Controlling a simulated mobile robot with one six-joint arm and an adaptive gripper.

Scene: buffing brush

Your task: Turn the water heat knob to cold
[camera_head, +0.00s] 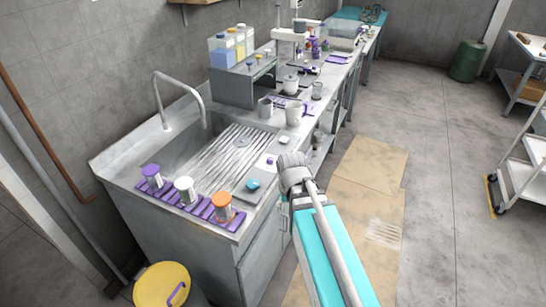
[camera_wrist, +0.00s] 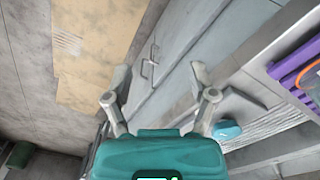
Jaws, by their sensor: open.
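A grey panel (camera_head: 243,195) on the counter's front edge, right of the sink, carries a rounded teal knob (camera_head: 252,184). A small purple knob (camera_head: 270,161) sits on a pale plate farther along the edge. I cannot tell which is the water heat knob, and no hot or cold marking is readable. My gripper (camera_head: 292,165) is just right of the counter edge in the head view, apart from both knobs. In the wrist view my gripper (camera_wrist: 160,97) is open and empty, its fingers wide apart. The teal knob (camera_wrist: 227,130) shows there right of the right finger.
The sink (camera_head: 215,145) has a tall curved faucet (camera_head: 180,95). White, purple and orange-topped containers stand on a purple rack (camera_head: 205,208) at the near edge. Mugs (camera_head: 294,114) stand beyond the sink. A yellow bucket (camera_head: 162,285) is on the floor.

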